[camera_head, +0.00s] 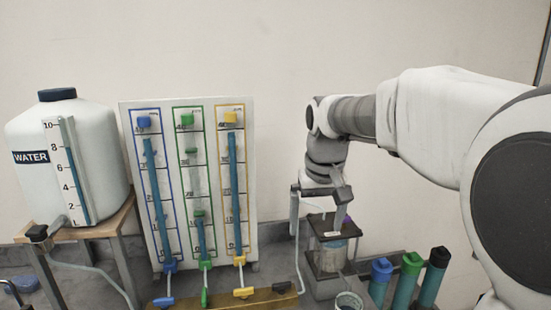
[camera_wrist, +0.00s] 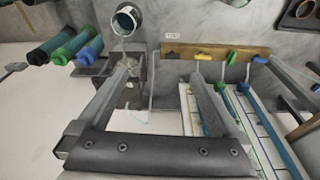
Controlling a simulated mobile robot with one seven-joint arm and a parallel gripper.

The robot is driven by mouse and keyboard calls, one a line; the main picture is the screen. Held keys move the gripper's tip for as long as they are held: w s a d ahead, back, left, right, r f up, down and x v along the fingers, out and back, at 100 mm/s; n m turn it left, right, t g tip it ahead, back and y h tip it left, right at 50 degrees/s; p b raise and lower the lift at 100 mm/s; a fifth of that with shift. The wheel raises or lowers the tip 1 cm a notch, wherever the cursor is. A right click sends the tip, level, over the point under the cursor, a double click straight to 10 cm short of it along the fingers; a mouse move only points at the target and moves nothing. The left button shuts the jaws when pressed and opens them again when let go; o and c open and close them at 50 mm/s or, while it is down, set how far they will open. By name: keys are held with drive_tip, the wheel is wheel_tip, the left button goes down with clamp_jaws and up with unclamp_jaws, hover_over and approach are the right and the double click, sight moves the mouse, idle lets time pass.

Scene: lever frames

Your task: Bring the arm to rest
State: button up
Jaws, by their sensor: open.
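My arm (camera_head: 424,108) reaches in from the right in the head view and bends down at the wrist. My gripper (camera_head: 318,222) points down in front of the wall, right of the gauge board (camera_head: 182,262). It is open, and no object shows held between its fingers. In the wrist view the two fingers of my gripper (camera_wrist: 163,78) stand wide apart. Beyond them are the board's wooden base (camera_wrist: 215,50) and a dark-framed clear vessel (camera_head: 331,258), partly hidden by the gripper in the head view.
Blue (camera_head: 163,302), green (camera_head: 204,298) and yellow (camera_head: 244,293) levers stick out below the board. A water tank (camera_head: 95,165) stands left on a wooden stand. A cup (camera_head: 348,301) and capped blue (camera_head: 380,272), green (camera_head: 409,272) and black (camera_head: 436,268) tubes stand front right.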

drive_tip(key=s+d+f+t, duration=0.1)
drive_tip(key=s+d, duration=0.2)
drive_tip(key=s, duration=0.8)
drive_tip(key=s+d+f+m+t, duration=0.1)
drive_tip(key=s+d+f+t, duration=0.1)
drive_tip(key=s, duration=0.9)
drive_tip(key=shift+s+d, duration=0.25)
drive_tip(key=shift+d, duration=0.15)
idle(1.9)
